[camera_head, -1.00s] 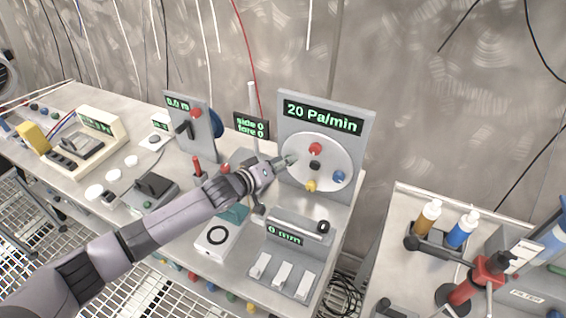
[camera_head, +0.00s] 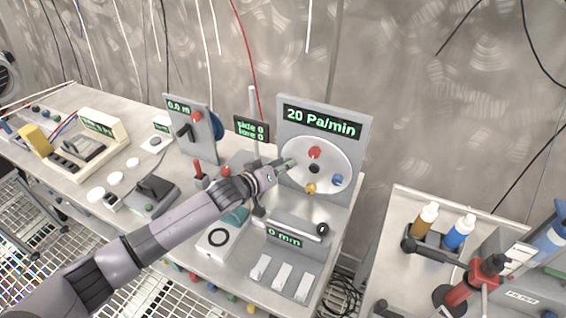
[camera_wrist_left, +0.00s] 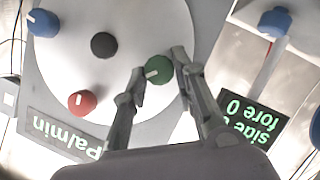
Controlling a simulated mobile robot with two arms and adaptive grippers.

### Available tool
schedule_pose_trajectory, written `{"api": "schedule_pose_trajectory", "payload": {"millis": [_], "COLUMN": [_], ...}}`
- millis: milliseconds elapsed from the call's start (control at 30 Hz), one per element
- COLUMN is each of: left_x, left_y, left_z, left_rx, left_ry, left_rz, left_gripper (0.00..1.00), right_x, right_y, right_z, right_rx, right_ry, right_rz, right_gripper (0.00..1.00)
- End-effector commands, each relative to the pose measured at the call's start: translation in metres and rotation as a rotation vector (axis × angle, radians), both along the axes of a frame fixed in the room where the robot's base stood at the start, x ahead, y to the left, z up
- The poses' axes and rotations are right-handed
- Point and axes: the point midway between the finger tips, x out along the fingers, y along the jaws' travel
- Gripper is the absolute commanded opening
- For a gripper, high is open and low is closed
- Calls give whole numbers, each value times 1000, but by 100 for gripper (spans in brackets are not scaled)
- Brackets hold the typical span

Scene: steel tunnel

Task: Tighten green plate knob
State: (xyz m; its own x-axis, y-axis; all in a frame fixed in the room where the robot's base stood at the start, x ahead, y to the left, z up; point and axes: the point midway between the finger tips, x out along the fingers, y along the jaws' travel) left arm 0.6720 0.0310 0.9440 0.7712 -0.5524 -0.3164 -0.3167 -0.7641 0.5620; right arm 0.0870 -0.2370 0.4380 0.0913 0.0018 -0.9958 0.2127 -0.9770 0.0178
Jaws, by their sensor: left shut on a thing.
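The round white plate (camera_head: 300,170) is on an upright grey panel whose display reads "20 Pa/min". It carries red (camera_head: 314,153), blue (camera_head: 336,180) and yellow (camera_head: 310,188) knobs around a dark centre knob (camera_head: 314,168). The green knob (camera_wrist_left: 158,69) sits at the plate's edge, with a white mark on its face. My left gripper (camera_wrist_left: 160,64) has a finger on either side of the green knob and is shut on it. In the head view my left gripper (camera_head: 287,163) reaches the plate's left side and mostly hides the green knob. My right gripper is out of view.
A small display (camera_head: 251,129) reading "side 0 fore 0" stands left of the panel. A "0 mm" unit (camera_head: 285,238) with white switches lies in front. Another table at right holds bottles (camera_head: 462,230) and a red clamp (camera_head: 488,268). A gap separates the tables.

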Motion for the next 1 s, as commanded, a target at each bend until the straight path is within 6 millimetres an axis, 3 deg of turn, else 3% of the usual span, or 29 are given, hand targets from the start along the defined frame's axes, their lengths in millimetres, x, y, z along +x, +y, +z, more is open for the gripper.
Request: {"api": "schedule_pose_trajectory", "payload": {"millis": [100,400,1000], "left_x": [-1,-2,-1], "left_y": [-2,-3,-4], "left_z": [4,3,2], "left_rx": [78,278,430], "left_ry": [-30,-113,-177], "left_rz": [1,2,1], "left_gripper": [0,0,0], "right_x": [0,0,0], "right_y": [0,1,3], "right_z": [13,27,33], "right_rx": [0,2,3], "right_ry": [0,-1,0], "right_rz": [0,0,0], "right_gripper": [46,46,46]}}
